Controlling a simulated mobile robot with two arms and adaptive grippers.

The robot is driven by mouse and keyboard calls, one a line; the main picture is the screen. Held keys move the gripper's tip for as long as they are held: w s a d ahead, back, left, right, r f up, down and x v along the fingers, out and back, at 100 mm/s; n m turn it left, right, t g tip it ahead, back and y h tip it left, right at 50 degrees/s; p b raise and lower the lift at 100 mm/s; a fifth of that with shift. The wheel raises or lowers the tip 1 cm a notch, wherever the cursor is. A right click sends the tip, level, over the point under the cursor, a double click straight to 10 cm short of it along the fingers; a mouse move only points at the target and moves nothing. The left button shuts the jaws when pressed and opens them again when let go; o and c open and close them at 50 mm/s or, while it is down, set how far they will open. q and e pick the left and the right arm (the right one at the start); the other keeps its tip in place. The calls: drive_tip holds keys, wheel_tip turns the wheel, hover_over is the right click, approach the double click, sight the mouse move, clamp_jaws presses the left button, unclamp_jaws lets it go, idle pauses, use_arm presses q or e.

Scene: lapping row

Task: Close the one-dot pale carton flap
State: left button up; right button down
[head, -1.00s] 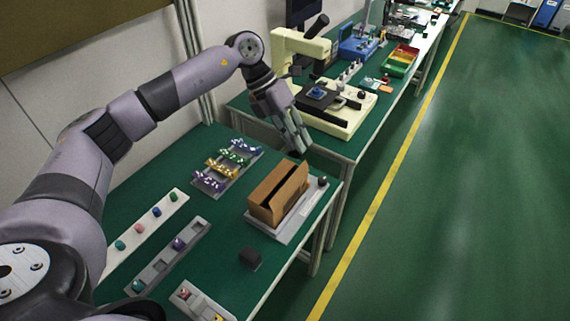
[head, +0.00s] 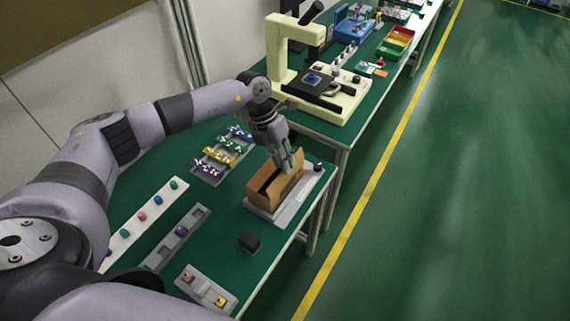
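A brown carton (head: 262,199) sits on a light grey base plate (head: 291,212) near the bench's right edge. Its top shows a dark slot-like opening between brown flap panels. I cannot make out dots or a pale flap at this size. My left gripper (head: 289,168) points down over the far part of the carton's top, close to the panel there. Whether it touches is unclear. Its fingers look close together, but I cannot tell whether they are shut. It hides part of the carton's far end. My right gripper is not in view.
A dark block (head: 249,242) lies in front of the carton. A rack of coloured parts (head: 222,157) stands behind left, and trays with knobs (head: 142,218) lie at left. A cream microscope-like machine (head: 320,95) stands beyond. A dark knob (head: 318,167) sits at the plate's far end.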

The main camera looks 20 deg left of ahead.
use_arm(q)
drive_tip(key=shift+x, duration=1.45)
clamp_jaws()
